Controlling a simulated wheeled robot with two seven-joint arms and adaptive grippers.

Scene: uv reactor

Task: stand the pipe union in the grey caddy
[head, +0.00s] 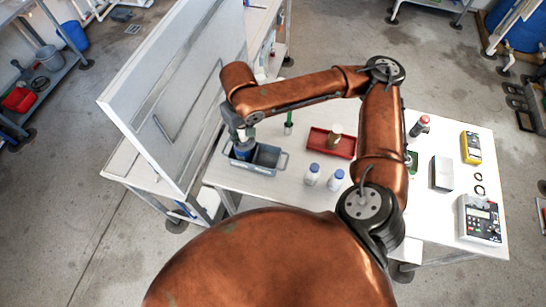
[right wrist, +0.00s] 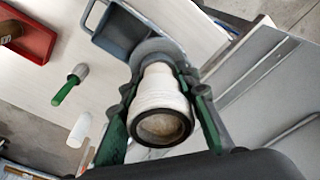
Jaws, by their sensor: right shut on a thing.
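The pipe union (right wrist: 160,98) is white and ribbed, with a dark ring at its near end and a wider grey part at its far end. My right gripper (right wrist: 162,88) is shut on it, with one green-sided finger on each side. In the head view my right gripper (head: 243,138) is over the left part of the grey caddy (head: 267,160). The caddy also shows in the right wrist view (right wrist: 122,34), beyond the union. Something dark blue shows under the gripper in the caddy's left compartment. Whether the union touches the caddy is hidden. My left gripper is out of view.
A tall white panel (head: 165,90) stands close left of the caddy. A red tray (head: 330,143) with a brown item, two white bottles (head: 312,175), a green-handled tool (head: 288,123), a yellow meter (head: 470,147) and a grey instrument (head: 480,220) are on the white table.

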